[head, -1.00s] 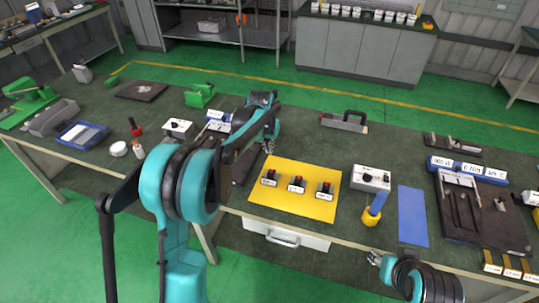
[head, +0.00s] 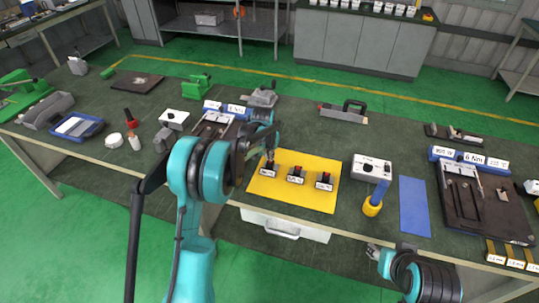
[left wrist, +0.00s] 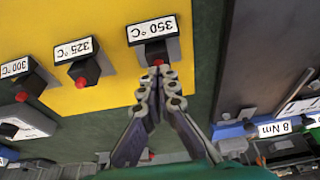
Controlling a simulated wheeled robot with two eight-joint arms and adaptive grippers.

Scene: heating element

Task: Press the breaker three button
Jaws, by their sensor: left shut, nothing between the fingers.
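Three black breakers with red buttons stand in a row on a yellow mat (head: 290,200): left (head: 268,169), middle (head: 296,175) and right (head: 324,181). In the left wrist view their labels read 350 °C (left wrist: 152,28), 325 °C (left wrist: 72,48) and 300 °C (left wrist: 15,68). My left gripper (head: 271,153) is shut and empty, pointing down at the left breaker in the head view. In the left wrist view its fingertips (left wrist: 158,70) overlap the 350 °C breaker's red button; I cannot tell whether they touch. My right gripper (head: 373,252) is low at the table's front edge, its fingers unclear.
A blue-edged tool tray (head: 485,205) is at the far right. The table behind the yellow mat is mostly clear.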

